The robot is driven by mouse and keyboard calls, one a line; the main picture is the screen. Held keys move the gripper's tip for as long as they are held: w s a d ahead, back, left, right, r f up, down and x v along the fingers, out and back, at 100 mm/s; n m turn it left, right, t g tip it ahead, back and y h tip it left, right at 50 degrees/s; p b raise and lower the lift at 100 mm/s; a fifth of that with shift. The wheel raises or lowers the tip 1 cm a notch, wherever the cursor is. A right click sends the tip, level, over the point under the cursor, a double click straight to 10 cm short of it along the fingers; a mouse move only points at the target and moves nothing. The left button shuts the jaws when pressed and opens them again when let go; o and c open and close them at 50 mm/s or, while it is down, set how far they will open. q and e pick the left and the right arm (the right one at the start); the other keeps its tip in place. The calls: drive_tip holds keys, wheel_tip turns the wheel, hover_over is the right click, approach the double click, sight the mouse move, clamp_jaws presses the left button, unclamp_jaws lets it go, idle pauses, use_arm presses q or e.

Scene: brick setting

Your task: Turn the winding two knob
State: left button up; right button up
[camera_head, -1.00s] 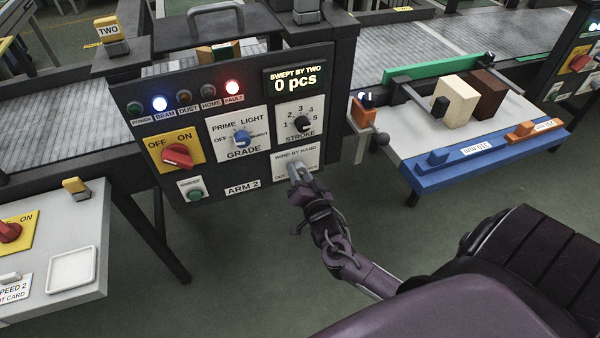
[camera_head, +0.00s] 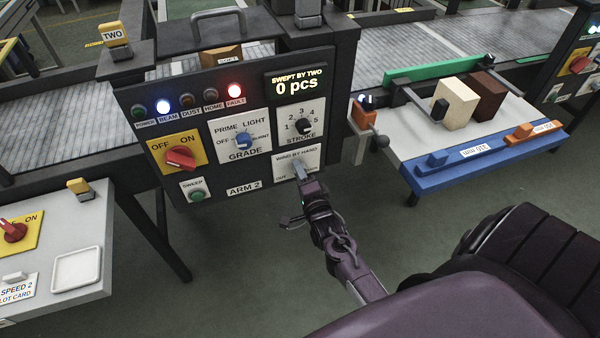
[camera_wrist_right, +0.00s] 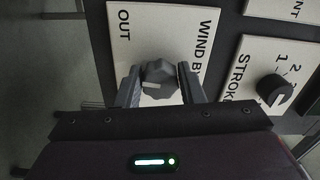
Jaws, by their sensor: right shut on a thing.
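The winding knob (camera_wrist_right: 158,75) is a grey faceted knob on a white plate (camera_wrist_right: 130,30) marked WIND BY HAND and OUT. The plate also shows in the head view (camera_head: 297,158), at the lower right of the dark ARM 2 panel. There my right gripper (camera_head: 301,172) covers the knob. In the right wrist view my right gripper (camera_wrist_right: 160,88) has one finger on each side of the knob and is shut on it. My left gripper is in neither view.
Above the plate sits the STROKE dial (camera_head: 303,126); left are the GRADE knob (camera_head: 242,140) and red OFF/ON switch (camera_head: 180,157). BEAM and FAULT lamps are lit. A white side table (camera_head: 480,125) stands right. Floor below is clear.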

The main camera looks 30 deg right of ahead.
drive_tip(key=shift+m, duration=0.3)
drive_tip(key=o, duration=1)
drive_tip(key=v, duration=0.7)
drive_tip(key=shift+s, duration=0.4)
idle(0.4)
